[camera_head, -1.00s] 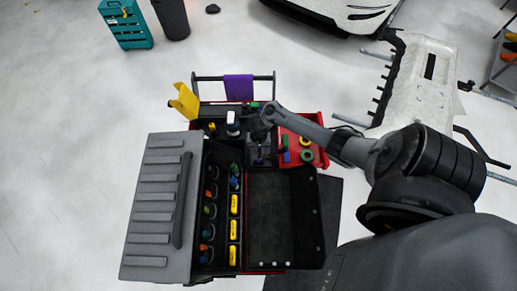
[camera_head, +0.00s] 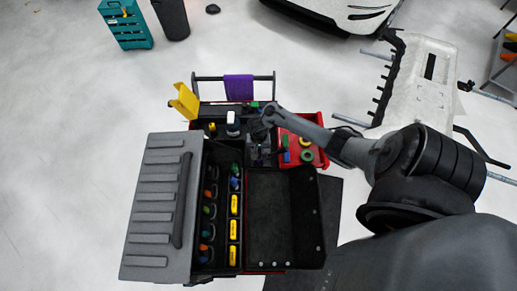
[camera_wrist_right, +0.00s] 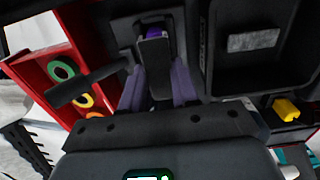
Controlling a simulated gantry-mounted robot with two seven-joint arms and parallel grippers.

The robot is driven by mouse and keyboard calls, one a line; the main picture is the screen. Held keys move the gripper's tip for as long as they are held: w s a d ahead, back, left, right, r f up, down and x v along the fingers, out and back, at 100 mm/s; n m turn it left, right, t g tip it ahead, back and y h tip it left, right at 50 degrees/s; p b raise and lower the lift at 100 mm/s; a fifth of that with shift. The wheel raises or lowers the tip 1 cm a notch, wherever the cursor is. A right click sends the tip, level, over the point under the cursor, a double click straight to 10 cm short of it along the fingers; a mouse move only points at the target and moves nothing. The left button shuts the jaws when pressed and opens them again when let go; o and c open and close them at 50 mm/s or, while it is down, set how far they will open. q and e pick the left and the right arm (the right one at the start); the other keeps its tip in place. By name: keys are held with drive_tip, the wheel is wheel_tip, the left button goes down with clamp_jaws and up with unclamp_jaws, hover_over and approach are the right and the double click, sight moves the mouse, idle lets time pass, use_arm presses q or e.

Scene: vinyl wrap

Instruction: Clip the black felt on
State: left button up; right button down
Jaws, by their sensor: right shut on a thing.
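My right gripper (camera_head: 262,150) is over the dark middle of the tool cart, left of the red tray. In the right wrist view, its two greyish-purple fingers (camera_wrist_right: 158,88) are closed around a dark upright piece (camera_wrist_right: 156,62). This piece looks like the black felt, but its dark colour blends with the surroundings. A purple part (camera_wrist_right: 157,34) shows at its far end; I cannot tell whether the two are joined. My left gripper is not in view.
The red tray (camera_head: 318,160) holds tape rolls, including a green one (camera_wrist_right: 61,70). An open case (camera_head: 168,200) with yellow-marked tools fills the cart's front. A white bottle (camera_head: 232,124) and a yellow holder (camera_head: 186,101) stand left of my gripper. A purple cloth (camera_head: 239,88) hangs behind.

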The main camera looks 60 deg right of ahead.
idle(0.4)
drive_tip(key=c, duration=0.8)
unclamp_jaws()
